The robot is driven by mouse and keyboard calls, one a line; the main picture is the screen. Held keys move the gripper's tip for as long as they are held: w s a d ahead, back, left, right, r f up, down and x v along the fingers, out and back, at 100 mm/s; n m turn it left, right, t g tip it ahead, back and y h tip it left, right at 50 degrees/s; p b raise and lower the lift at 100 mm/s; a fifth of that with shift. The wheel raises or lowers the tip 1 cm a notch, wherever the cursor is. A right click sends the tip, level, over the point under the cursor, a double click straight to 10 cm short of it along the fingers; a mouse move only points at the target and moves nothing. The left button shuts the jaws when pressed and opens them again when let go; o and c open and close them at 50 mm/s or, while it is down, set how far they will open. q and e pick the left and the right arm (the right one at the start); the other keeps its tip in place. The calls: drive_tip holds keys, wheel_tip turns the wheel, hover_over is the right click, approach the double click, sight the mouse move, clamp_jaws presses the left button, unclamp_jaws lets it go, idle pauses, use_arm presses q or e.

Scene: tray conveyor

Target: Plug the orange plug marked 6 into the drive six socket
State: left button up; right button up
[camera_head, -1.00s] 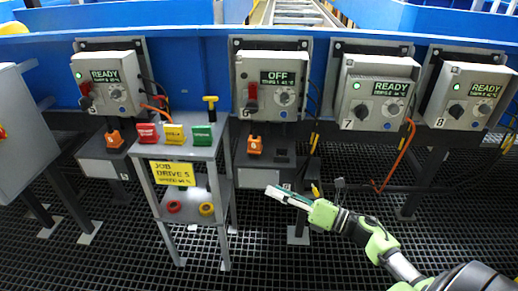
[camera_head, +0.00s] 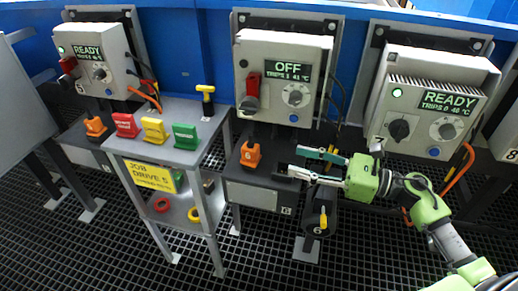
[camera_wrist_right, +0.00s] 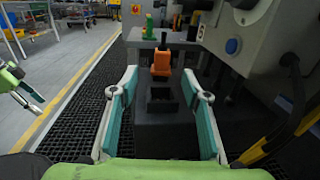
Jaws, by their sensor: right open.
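The orange plug (camera_head: 250,153) stands upright on the dark ledge (camera_head: 262,182) below the middle drive box (camera_head: 285,68), whose display reads OFF. A 6 label is on the ledge's front. In the right wrist view the orange plug (camera_wrist_right: 161,62) stands beyond a black square recess (camera_wrist_right: 161,100) on the ledge; I cannot tell if that is the socket. My right gripper (camera_head: 298,162) is open and empty at the ledge's right end, pointing left towards the plug, not touching it. My left gripper (camera_wrist_right: 30,98) shows partly at the left edge of the wrist view; its jaws are unclear.
A grey stand (camera_head: 175,150) holds red, yellow and green blocks left of the ledge. Another orange plug (camera_head: 95,126) is further left. Drive box 7 (camera_head: 428,105) and its orange cable are behind my right arm. A black part with a yellow top (camera_head: 321,218) is just below my gripper.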

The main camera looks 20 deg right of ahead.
sight(258, 149)
drive_tip(key=x, duration=0.7)
drive_tip(key=shift+w+a, duration=0.2)
drive_tip(key=x, duration=0.4)
drive_tip(key=shift+w+d+p, duration=0.15)
drive_tip(key=shift+w+p, duration=0.15)
drive_tip(key=shift+w, duration=0.05)
drive_tip(key=shift+w+a+f, duration=0.1)
drive_tip(key=shift+w+a, duration=0.1)
drive_tip(key=shift+a, duration=0.1)
use_arm(q)
drive_tip(key=shift+x, duration=1.2)
use_arm(e)
clamp_jaws()
